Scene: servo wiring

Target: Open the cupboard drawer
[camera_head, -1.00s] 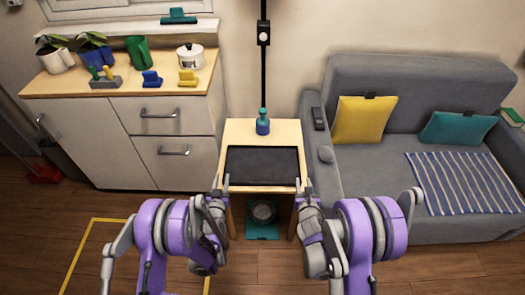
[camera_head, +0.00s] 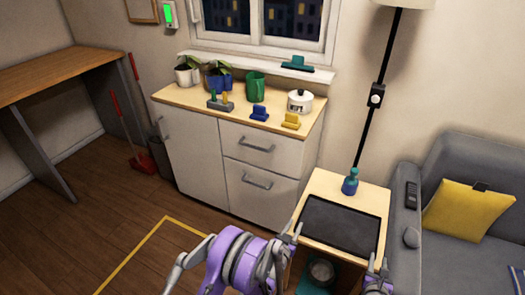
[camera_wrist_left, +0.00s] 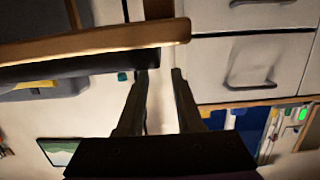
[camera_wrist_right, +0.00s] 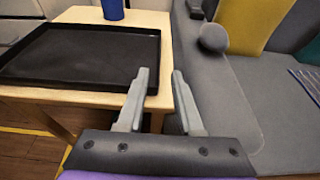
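The white cupboard (camera_head: 200,166) stands against the wall left of the small table. Its right side has an upper drawer (camera_head: 254,147) and a lower drawer (camera_head: 254,188), each with a grey bar handle; both look shut. The drawers and a handle (camera_wrist_left: 251,82) also show in the left wrist view. My left gripper (camera_head: 293,230) is at the left edge of the small table, right of and in front of the drawers, apart from the handles. Its fingers (camera_wrist_left: 161,72) are open and empty. My right gripper (camera_head: 378,265) is near the table's front right corner; its fingers (camera_wrist_right: 162,75) are open and empty.
A black tray (camera_head: 340,226) and a blue bottle (camera_head: 350,182) stand on the small table (camera_head: 374,198), close to both grippers. A grey sofa (camera_head: 455,165) is at the right. The floor (camera_head: 150,222) before the cupboard is clear, with yellow tape.

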